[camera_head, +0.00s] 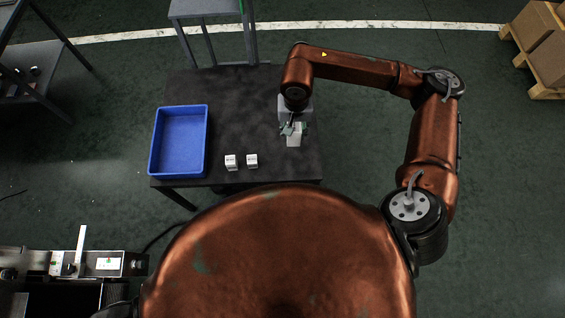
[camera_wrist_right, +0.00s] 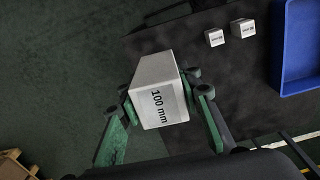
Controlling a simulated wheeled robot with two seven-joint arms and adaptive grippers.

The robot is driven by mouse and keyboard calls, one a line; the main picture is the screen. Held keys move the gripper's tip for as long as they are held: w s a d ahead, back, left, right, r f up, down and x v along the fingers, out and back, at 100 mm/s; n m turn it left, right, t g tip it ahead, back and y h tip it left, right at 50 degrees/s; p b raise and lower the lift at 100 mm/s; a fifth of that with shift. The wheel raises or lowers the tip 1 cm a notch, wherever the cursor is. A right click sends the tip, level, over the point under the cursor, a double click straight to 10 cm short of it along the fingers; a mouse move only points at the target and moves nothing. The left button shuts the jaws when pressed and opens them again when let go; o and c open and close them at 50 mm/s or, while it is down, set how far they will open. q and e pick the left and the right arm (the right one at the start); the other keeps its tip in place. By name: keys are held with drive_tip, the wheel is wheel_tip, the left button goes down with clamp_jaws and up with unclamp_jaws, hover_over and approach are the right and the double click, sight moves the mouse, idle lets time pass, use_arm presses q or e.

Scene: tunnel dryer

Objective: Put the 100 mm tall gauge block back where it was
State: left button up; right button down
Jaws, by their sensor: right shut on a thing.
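The gauge block (camera_wrist_right: 153,75) is a pale block marked "100 mm" on the face toward the right wrist camera. In the head view the block (camera_head: 294,138) is at the right part of the dark table (camera_head: 222,118). My right gripper (camera_head: 289,128) is shut on it, with one green-padded finger on each side in the right wrist view (camera_wrist_right: 158,97). The block's far end is hidden there, and I cannot tell whether it touches the table. My left gripper is not in view.
Two small white labelled blocks (camera_head: 231,162) (camera_head: 252,160) stand near the table's front edge. A blue crate (camera_head: 207,140) is at the table's left side; it also shows in the right wrist view (camera_wrist_right: 288,85). The middle of the table is clear.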

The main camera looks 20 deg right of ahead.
drive_tip(key=s+a+f+m+b, duration=0.1)
drive_tip(key=a+f+m+b, duration=0.4)
drive_tip(key=a+f+m, duration=0.35)
drive_tip(key=s+a+f+m+b, duration=0.1)
drive_tip(key=a+f+m+b, duration=0.45)
drive_tip(key=f+m, duration=0.5)
drive_tip(key=shift+n, duration=0.7)
drive_tip(key=w+d+f, duration=0.3)
drive_tip(key=w+d+f+b, duration=0.1)
drive_tip(key=w+d+f, duration=0.2)
drive_tip(key=f, duration=0.1)
drive_tip(key=w+d+f, duration=0.3)
drive_tip(key=f, duration=0.1)
drive_tip(key=shift+d+f+b, duration=0.1)
drive_tip(key=shift+d+b, duration=0.2)
drive_tip(key=shift+d, duration=0.05)
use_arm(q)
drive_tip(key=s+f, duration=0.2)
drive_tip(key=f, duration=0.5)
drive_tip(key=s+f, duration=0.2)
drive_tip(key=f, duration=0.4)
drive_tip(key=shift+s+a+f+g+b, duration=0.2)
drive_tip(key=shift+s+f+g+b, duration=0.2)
use_arm(e)
drive_tip(key=shift+w+d+f, duration=0.15)
drive_tip(key=shift+f, duration=1.6)
